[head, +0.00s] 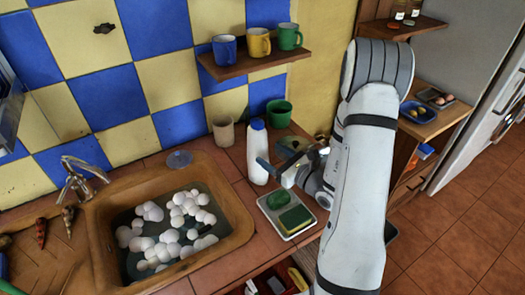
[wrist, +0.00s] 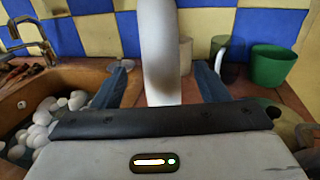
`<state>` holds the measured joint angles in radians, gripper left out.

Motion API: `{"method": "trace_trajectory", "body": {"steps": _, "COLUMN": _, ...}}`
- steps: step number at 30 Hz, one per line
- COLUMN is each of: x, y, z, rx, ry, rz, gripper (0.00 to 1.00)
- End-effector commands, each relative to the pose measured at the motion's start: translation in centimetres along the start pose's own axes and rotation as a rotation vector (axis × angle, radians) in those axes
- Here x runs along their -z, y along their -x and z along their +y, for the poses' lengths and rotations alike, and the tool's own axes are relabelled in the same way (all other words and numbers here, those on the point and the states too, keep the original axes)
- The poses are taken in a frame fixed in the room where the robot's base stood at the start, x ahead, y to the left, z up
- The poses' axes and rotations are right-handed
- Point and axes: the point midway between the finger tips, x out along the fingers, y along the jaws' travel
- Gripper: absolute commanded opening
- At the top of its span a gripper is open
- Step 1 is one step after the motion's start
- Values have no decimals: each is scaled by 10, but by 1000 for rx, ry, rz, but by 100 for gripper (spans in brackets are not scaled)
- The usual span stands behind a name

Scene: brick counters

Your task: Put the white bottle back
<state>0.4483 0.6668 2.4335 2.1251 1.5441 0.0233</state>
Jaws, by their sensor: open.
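The white bottle (head: 257,155) with a blue cap stands upright on the tiled counter, just right of the sink. My gripper (head: 277,168) is open at the bottle's right side in the head view. In the wrist view, the white bottle (wrist: 160,50) rises between the two spread blue fingers of my gripper (wrist: 163,78), with gaps visible on both sides. The bottle's base is hidden behind my gripper's body in that view, and its cap is out of frame.
A sink (head: 235,205) with foam lies left of the bottle. A beige cup (head: 223,131) and green pot (head: 279,113) stand behind. A tray (head: 287,221) with a sponge lies in front. A shelf (head: 250,62) with three mugs hangs above.

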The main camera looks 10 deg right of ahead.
Motion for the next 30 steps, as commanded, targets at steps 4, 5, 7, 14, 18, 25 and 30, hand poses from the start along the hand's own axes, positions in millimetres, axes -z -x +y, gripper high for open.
{"method": "trace_trajectory", "body": {"steps": 4, "x": 2, "y": 29, "z": -1, "rx": 5, "ry": 0, "rz": 0, "gripper": 68}}
{"method": "trace_trajectory", "body": {"steps": 5, "x": 2, "y": 33, "z": -1, "rx": 4, "ry": 0, "rz": 0, "gripper": 68}}
{"method": "trace_trajectory", "body": {"steps": 7, "x": 1, "y": 41, "z": -1, "rx": 3, "ry": 0, "rz": 0, "gripper": 68}}
{"method": "trace_trajectory", "body": {"steps": 14, "x": -6, "y": 50, "z": 9, "rx": -43, "ry": 21, "rz": 2, "gripper": 68}}
{"method": "trace_trajectory", "body": {"steps": 18, "x": -32, "y": 40, "z": 55, "rx": -259, "ry": 135, "rz": 25, "gripper": 68}}
{"method": "trace_trajectory", "body": {"steps": 25, "x": -65, "y": 61, "z": 166, "rx": -820, "ry": 539, "rz": 139, "gripper": 68}}
{"method": "trace_trajectory", "body": {"steps": 30, "x": -70, "y": 105, "z": 206, "rx": -1174, "ry": 933, "rz": 256, "gripper": 68}}
